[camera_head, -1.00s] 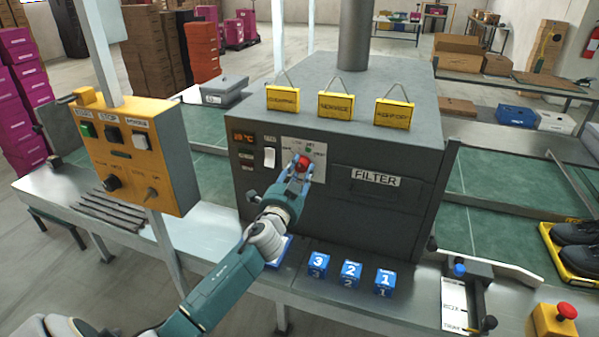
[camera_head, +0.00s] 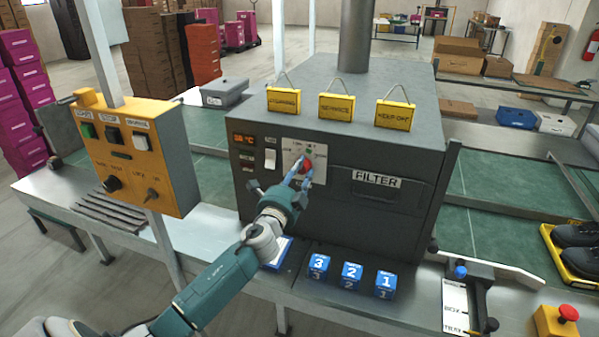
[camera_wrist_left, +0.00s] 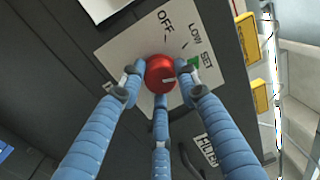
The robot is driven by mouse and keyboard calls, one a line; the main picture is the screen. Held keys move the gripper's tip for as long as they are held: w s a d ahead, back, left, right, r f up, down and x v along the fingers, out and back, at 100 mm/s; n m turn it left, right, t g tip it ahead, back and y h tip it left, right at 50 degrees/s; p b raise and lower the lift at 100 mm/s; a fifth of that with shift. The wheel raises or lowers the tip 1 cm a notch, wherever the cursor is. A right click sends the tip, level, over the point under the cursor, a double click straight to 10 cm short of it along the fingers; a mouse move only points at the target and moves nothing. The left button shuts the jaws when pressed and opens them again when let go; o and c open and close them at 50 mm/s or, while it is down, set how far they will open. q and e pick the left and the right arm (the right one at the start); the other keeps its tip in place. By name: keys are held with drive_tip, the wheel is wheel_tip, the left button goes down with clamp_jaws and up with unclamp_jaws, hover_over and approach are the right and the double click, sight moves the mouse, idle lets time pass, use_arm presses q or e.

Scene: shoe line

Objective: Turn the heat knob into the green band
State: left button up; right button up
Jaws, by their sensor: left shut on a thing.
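The red heat knob (camera_head: 307,168) sits on a white dial plate (camera_head: 318,176) on the front of the dark machine. My left gripper (camera_head: 300,174) is shut on the knob, its blue fingers around it. In the left wrist view the round knob (camera_wrist_left: 160,74) lies between the fingertips of the left gripper (camera_wrist_left: 157,88). A short pale mark shows on its face, towards the right. The plate there reads OFF, LOW and SET, with a green band (camera_wrist_left: 194,63) beside SET. Fingers hide part of the scale, so I cannot tell exactly where the mark points. My right gripper is not in view.
An orange temperature readout (camera_head: 244,140) and a white switch (camera_head: 269,159) are left of the plate. A FILTER drawer (camera_head: 376,181) is to its right. Blue numbered blocks (camera_head: 351,275) stand below. A yellow control box (camera_head: 136,155) stands at the left.

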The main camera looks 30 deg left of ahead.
use_arm(q)
drive_tip(key=shift+d+r, duration=0.1)
drive_tip(key=shift+d, duration=0.05)
drive_tip(key=o, duration=1.1)
drive_tip(key=shift+w, duration=0.1)
drive_tip(key=shift+o, duration=0.2)
drive_tip(key=shift+s+d+f, duration=0.1)
drive_tip(key=shift+s+f, duration=0.1)
drive_tip(key=shift+s, duration=0.15)
drive_tip(key=v, duration=1.1)
drive_tip(key=shift+s, duration=0.2)
drive_tip(key=shift+d, duration=0.1)
